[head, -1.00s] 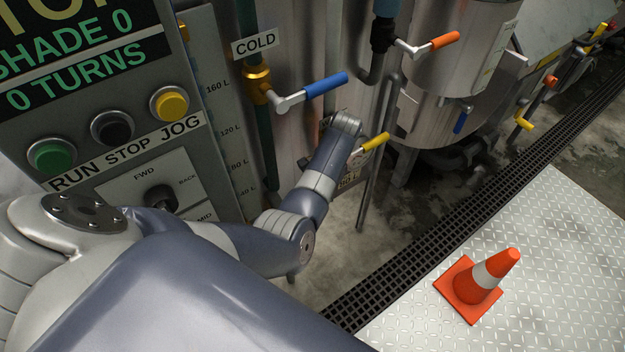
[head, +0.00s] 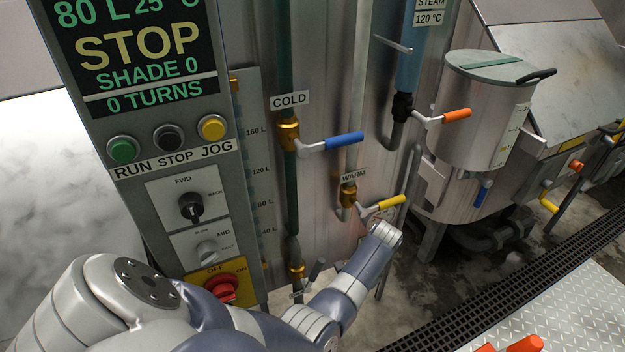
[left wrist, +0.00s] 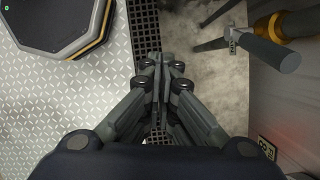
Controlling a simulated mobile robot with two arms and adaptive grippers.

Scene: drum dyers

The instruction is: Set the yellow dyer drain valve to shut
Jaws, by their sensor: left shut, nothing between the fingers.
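A low brass valve (head: 297,270) with a grey lever (head: 316,269) sits at the foot of the green pipe, below the COLD valve. In the left wrist view a brass valve (left wrist: 270,27) with a thick grey lever (left wrist: 277,54) shows at the upper right, apart from my fingers. A yellow lever (head: 390,203) sits on the valve labelled WARM. My left gripper (left wrist: 162,66) is shut and empty above the floor. In the head view it is hidden beyond my forearm. My right gripper is not in view.
A blue lever (head: 344,141) is on the COLD valve and an orange one (head: 457,115) by the steam pipe. The control panel (head: 150,190) stands left. A floor grate (head: 470,315) runs beside the tread plate (head: 570,300), where an orange cone (head: 525,344) stands.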

